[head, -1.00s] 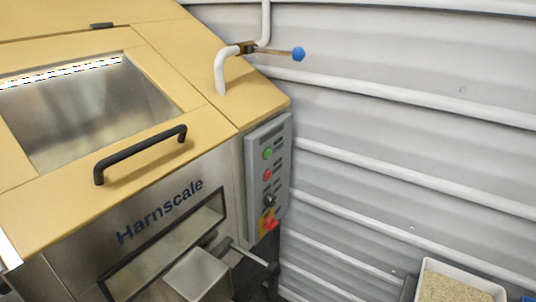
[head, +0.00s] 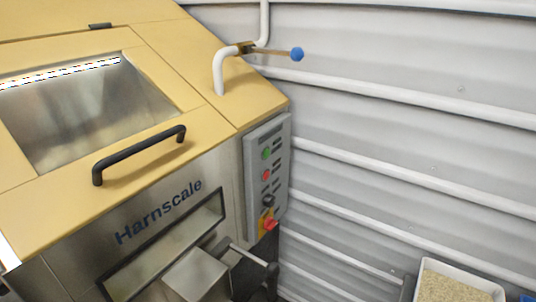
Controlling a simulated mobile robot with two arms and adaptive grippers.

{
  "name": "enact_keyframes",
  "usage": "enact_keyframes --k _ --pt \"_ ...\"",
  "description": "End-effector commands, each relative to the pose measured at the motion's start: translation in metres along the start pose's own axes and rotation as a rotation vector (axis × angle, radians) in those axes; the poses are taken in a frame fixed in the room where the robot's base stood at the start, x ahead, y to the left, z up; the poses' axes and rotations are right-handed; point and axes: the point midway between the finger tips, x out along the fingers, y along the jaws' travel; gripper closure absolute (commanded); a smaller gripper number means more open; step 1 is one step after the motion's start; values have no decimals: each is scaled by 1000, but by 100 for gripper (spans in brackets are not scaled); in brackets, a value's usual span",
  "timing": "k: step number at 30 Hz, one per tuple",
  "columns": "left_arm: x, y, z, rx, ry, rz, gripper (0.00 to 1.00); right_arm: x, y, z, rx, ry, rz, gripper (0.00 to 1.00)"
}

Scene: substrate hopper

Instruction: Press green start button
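The green start button (head: 266,153) sits near the top of a grey control panel (head: 250,190) on the right side of the hopper machine. Below it on the panel are a red button (head: 266,175), a black selector knob (head: 268,201) and a red switch on a yellow plate (head: 269,224). Neither of my grippers shows in the head view, and nothing covers the green button.
A white pipe with a blue-knobbed lever (head: 297,54) rises above the panel. A bin of pale grains (head: 452,286) stands at lower right, by a ribbed grey wall (head: 400,150).

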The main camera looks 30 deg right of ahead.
Motion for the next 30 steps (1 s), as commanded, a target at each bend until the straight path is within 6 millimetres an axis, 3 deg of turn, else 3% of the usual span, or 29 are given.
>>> enact_keyframes --k 5,30 --pt "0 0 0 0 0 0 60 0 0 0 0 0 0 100" --pt "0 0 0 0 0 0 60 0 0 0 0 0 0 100"
